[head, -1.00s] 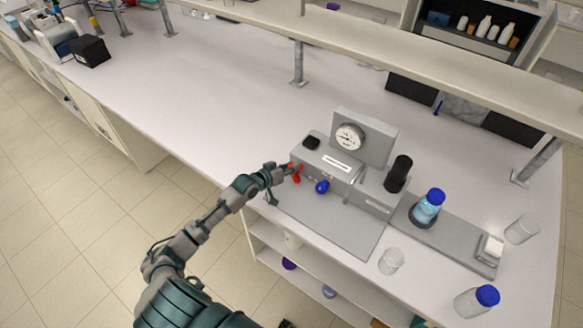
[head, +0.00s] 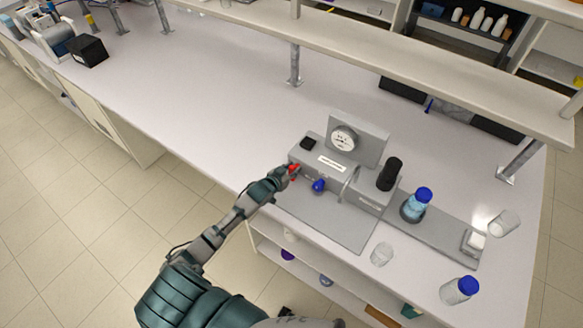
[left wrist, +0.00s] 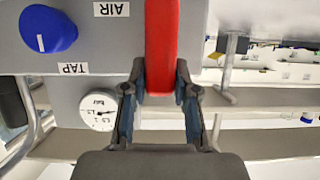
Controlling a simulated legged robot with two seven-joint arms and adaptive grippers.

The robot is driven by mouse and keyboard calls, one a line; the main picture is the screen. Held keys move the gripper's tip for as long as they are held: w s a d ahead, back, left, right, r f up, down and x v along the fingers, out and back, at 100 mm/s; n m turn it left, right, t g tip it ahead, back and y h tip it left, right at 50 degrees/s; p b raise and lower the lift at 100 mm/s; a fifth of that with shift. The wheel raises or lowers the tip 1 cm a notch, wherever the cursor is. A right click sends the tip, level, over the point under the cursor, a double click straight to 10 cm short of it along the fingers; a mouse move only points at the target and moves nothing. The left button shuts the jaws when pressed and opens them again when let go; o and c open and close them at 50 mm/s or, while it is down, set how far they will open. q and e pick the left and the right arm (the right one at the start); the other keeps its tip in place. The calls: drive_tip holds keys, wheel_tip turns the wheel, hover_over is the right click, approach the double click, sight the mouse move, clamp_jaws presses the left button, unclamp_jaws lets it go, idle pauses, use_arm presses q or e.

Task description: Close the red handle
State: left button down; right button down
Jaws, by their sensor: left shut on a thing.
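The red handle (left wrist: 161,45) stands upright in the left wrist view, between the fingers of my left gripper (left wrist: 160,90). It sits beside the label AIR on the grey rig. In the head view the red handle (head: 293,170) shows as a small red piece at the left end of the rig (head: 325,163). My left gripper (head: 284,173) is shut on it there and partly hides it. A blue knob (left wrist: 47,29) labelled TAP is next to it, and it also shows in the head view (head: 319,185). My right gripper is not in view.
A round gauge (head: 344,138) stands at the rig's back. A black cylinder (head: 389,174), a blue-capped bottle (head: 415,204) and a glass beaker (head: 381,254) are to the right. A shelf (head: 400,55) runs above the bench.

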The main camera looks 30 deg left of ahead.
use_arm(q)
drive_tip(key=c, duration=0.9)
unclamp_jaws()
drive_tip(key=shift+w, duration=0.1)
drive_tip(key=v, duration=1.2)
drive_tip(key=shift+a, duration=0.1)
